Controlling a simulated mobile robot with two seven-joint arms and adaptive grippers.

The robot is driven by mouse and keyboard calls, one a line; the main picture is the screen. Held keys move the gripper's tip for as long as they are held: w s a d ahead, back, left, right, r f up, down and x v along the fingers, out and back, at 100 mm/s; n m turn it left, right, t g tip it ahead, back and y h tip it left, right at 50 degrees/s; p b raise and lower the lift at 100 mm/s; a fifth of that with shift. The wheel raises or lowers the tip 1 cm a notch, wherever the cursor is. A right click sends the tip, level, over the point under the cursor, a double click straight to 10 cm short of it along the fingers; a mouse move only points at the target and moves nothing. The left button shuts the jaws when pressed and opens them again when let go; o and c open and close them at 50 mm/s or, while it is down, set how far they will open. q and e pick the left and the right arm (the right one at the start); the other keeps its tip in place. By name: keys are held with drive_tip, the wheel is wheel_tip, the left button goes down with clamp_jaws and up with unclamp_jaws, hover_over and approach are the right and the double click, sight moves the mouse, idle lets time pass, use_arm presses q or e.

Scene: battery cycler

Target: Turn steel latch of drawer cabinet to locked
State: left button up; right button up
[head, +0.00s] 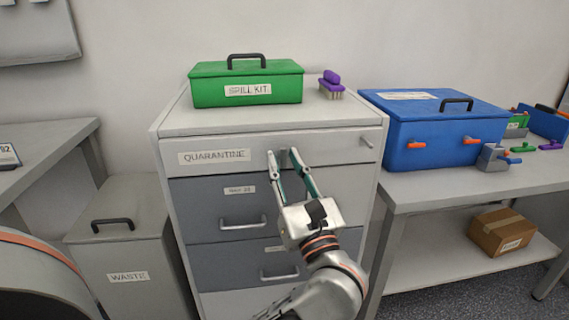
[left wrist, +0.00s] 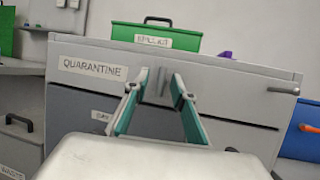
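The drawer cabinet (head: 222,122) has a white top panel labelled QUARANTINE and grey drawers below. A small upright steel piece (left wrist: 161,83), which looks like the latch, stands on the top panel in the left wrist view. My left gripper (head: 283,153) is in front of this panel, with its two green-lined fingers apart, one on each side of the steel piece. Contact cannot be told. In the head view the fingers mostly hide that piece. Another short steel bar (head: 366,141) sticks out near the panel's right end. My right gripper is not in view.
A green spill kit box (head: 270,92) and a purple brush (head: 331,84) stand on the cabinet. A waste bin (head: 125,250) is at its left. A blue box (head: 430,130) sits on the right table, with a carton (head: 502,232) on the shelf below.

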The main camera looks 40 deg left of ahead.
use_arm(q)
drive_tip(key=v, duration=1.2)
